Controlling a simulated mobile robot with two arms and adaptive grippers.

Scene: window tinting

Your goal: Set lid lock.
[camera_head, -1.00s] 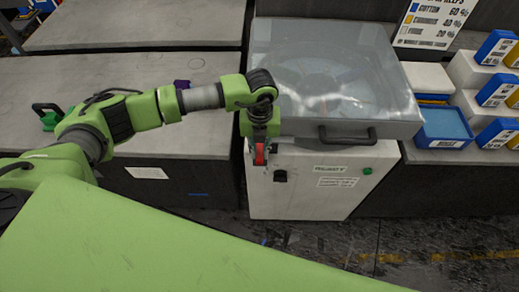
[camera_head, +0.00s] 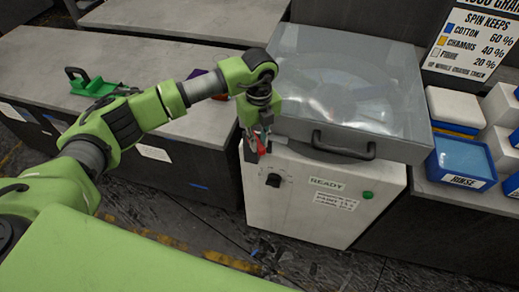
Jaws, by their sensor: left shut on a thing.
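The spin machine (camera_head: 300,195) is a white cabinet with a label reading READY. Its clear grey lid (camera_head: 350,80) is down, with a dark handle (camera_head: 343,146) at its front edge. My left gripper (camera_head: 257,146) points down at the front left corner of the cabinet, just below the lid's edge. It is shut on a small part with red on it, seemingly the lid lock (camera_head: 261,147). The fingers hide most of this part, so its exact position cannot be told. My right gripper is not in view.
A black knob (camera_head: 273,180) and a green button (camera_head: 368,195) are on the cabinet front. Blue tubs (camera_head: 462,160) stand close on the right, below a sign (camera_head: 470,40). A grey bench (camera_head: 150,70) with a green tool (camera_head: 95,85) is on the left.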

